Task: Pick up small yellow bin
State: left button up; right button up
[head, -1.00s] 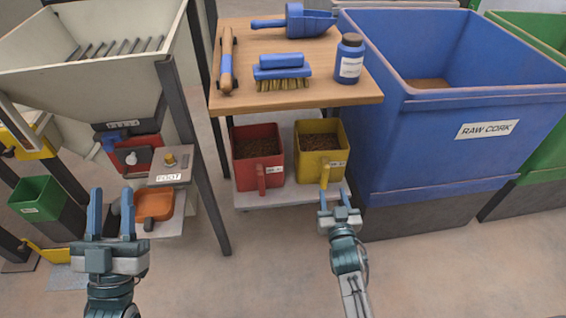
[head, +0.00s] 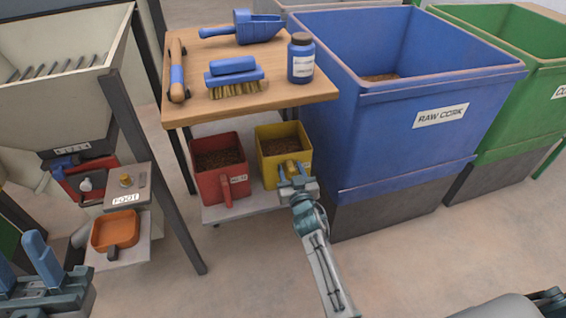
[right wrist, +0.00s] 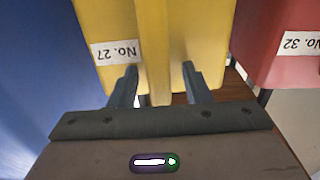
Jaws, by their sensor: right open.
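The small yellow bin (head: 270,158), labelled No. 27 in the right wrist view (right wrist: 195,22), stands on the lower shelf under the wooden table, with brown granules inside. Its handle faces me. My right gripper (head: 290,172) is at the front of the bin. In the right wrist view its open fingers (right wrist: 160,85) stand on either side of the yellow handle (right wrist: 155,55), with a gap visible on each side. My left gripper (head: 35,250) is at the lower left, open and empty, far from the bin.
A red bin (head: 215,182), No. 32, stands close left of the yellow one. A large blue RAW CORK container (head: 390,135) stands close on the right. The wooden tabletop (head: 180,112) overhangs the shelf (head: 245,207). Floor in front is clear.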

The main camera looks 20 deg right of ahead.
jog(key=shift+w, duration=0.1)
grip_shut()
jog(key=shift+r, duration=0.1)
dwell(0.3)
